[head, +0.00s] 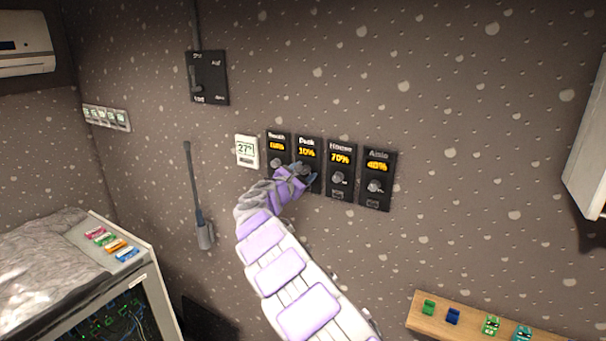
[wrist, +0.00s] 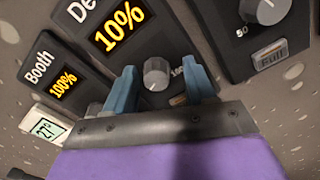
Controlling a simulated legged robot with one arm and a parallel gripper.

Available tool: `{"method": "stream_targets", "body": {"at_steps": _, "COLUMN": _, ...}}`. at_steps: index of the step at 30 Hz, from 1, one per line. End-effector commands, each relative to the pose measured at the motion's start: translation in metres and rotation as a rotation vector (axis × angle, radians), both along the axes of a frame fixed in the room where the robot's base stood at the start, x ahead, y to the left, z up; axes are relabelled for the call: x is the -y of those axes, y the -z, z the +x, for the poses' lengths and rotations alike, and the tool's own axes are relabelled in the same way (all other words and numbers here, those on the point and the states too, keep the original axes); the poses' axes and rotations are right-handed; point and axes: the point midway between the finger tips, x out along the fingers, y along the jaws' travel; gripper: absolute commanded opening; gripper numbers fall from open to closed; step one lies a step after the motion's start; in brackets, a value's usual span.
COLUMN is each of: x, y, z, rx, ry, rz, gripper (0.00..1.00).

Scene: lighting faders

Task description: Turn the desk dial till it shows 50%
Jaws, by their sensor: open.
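The Desk dial panel (head: 307,150) is on the wall, second from the left in a row of black panels. The fingers are apart, one on each side of the knob, with gaps visible. In the head view my gripper (head: 305,179) reaches the lower part of the Desk panel and covers most of the knob.
The Booth panel (wrist: 44,85) reads 100% at left. The House panel (head: 340,158) reads 70% and the Aisle panel (head: 377,167) 40% at right. A white thermostat (head: 247,151) is left of the row. A wooden shelf (head: 420,312) with small blocks is lower right.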

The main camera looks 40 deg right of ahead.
Motion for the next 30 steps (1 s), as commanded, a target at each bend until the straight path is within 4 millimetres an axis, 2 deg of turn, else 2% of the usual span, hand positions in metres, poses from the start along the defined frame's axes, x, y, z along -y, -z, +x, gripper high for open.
{"method": "stream_targets", "body": {"at_steps": 6, "x": -0.0003, "y": -0.0004, "z": -0.0007, "rx": 0.001, "ry": -0.002, "rz": 0.0, "gripper": 0.54}}
{"method": "stream_targets", "body": {"at_steps": 23, "x": 0.0013, "y": 0.0011, "z": -0.0006, "rx": 0.0, "ry": -0.001, "rz": 0.003, "gripper": 0.01}}
{"method": "stream_targets", "body": {"at_steps": 30, "x": 0.0006, "y": 0.0022, "z": -0.0009, "rx": 0.017, "ry": -0.001, "rz": 0.01, "gripper": 0.0}}
